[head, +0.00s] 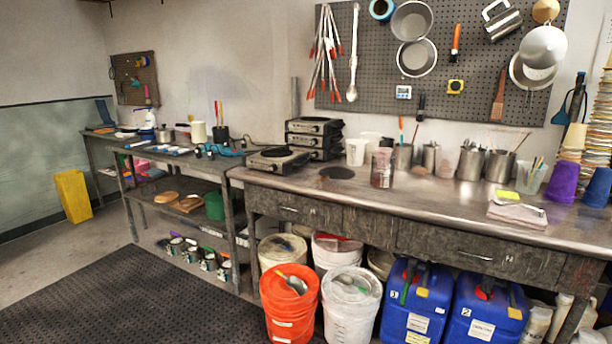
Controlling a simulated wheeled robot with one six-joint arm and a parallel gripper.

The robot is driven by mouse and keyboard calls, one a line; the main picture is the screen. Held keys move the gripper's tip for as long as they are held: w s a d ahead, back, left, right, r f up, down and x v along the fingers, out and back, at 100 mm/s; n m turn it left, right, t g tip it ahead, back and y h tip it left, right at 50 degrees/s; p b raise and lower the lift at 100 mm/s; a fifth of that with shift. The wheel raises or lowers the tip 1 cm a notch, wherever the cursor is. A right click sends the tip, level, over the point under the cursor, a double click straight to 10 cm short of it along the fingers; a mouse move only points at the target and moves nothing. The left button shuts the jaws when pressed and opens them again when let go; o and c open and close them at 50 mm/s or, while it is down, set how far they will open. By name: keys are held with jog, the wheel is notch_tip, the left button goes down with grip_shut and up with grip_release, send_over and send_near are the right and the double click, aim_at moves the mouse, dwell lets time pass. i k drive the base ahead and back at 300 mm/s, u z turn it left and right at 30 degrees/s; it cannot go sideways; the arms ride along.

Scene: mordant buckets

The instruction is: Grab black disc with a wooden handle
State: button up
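A flat dark disc (337,172) lies on the metal counter (430,195), in front of the hot plates and left of a white tub. I cannot make out a wooden handle on it at this size. Its right side is close to a dirty translucent cup, and the counter in front of it is bare. My gripper is not in view.
Stacked hot plates (312,136) stand behind the disc, and a single hot plate (278,159) to its left. The translucent cup (382,168) and white tub (356,151) stand to its right. An orange bucket (290,310) and blue jugs (416,305) crowd below.

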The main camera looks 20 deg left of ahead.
aim_at(334, 173)
jog(key=u, duration=0.75)
jog(key=i, duration=0.7)
jog(key=u, duration=1.15)
jog(key=i, duration=1.8)
jog(key=z, duration=0.6)
jog(key=i, duration=0.7)
jog(key=z, duration=1.15)
jog(key=i, duration=0.4)
jog(key=z, duration=0.35)
